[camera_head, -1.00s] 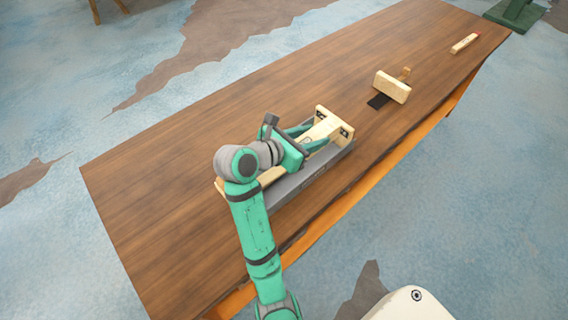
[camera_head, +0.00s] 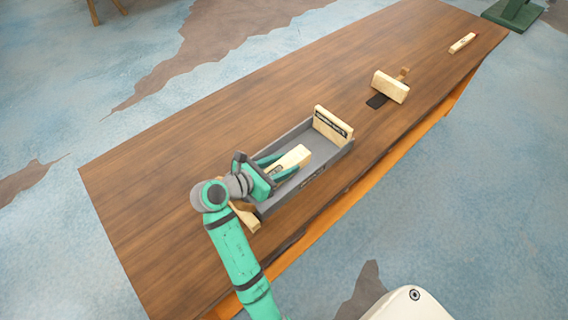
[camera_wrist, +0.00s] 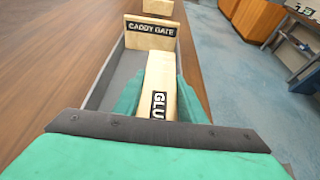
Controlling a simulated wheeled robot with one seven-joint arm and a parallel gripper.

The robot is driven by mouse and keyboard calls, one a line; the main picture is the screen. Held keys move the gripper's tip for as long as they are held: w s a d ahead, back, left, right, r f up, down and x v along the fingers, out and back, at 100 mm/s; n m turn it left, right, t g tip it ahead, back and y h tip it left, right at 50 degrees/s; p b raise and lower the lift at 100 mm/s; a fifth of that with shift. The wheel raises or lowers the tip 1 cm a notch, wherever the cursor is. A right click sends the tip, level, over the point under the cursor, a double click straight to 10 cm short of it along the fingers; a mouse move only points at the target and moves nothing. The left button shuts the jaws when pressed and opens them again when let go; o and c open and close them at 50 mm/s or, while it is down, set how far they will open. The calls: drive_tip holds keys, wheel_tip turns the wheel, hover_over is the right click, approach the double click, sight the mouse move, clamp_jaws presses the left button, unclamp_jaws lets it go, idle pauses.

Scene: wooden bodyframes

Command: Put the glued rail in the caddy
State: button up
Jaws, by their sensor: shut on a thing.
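The glued rail (camera_head: 294,157) is a pale wooden bar, partly hidden by my gripper; its label, cut off as "GLU", shows in the wrist view (camera_wrist: 161,80). My gripper (camera_head: 285,164) is shut on it, with a teal finger on each side. The caddy (camera_head: 313,182) is a long grey tray on the table; its grey side shows in the wrist view (camera_wrist: 104,82). The rail is over or within the tray; I cannot tell whether it touches the floor. A wooden panel labelled "CADDY GATE" (camera_wrist: 150,36) stands upright at the caddy's far end, beyond the rail.
A wooden piece (camera_head: 246,219) shows at the caddy's near end, partly hidden by my arm. The table's left part is clear.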

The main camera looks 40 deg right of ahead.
drive_tip(key=shift+f, duration=0.55)
drive_tip(key=o, duration=1.3)
drive_tip(key=shift+r, duration=0.3)
drive_tip(key=v, duration=1.2)
drive_tip(key=shift+r, duration=0.25)
